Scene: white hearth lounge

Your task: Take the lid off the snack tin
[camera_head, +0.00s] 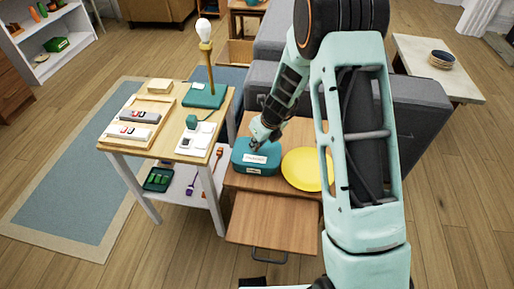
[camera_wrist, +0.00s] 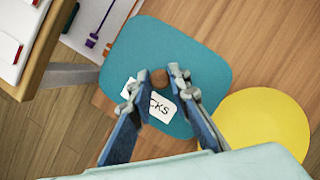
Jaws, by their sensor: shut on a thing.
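The teal snack tin (camera_head: 240,168) stands on a wooden cabinet top, with a small label on its front. Its teal lid (camera_head: 240,150) is on top of it; I cannot tell whether a gap lies between them. In the wrist view the lid (camera_wrist: 205,60) has rounded corners, a white label partly covered by my fingers, and a small brown knob (camera_wrist: 159,77). My gripper (camera_head: 258,142) is over the lid from above. In the wrist view my gripper (camera_wrist: 156,86) has its fingertips on either side of the knob, shut on it. The tin's body is hidden under the lid there.
A yellow round plate (camera_head: 305,168) lies right of the tin. A grey sofa (camera_head: 405,125) is behind.

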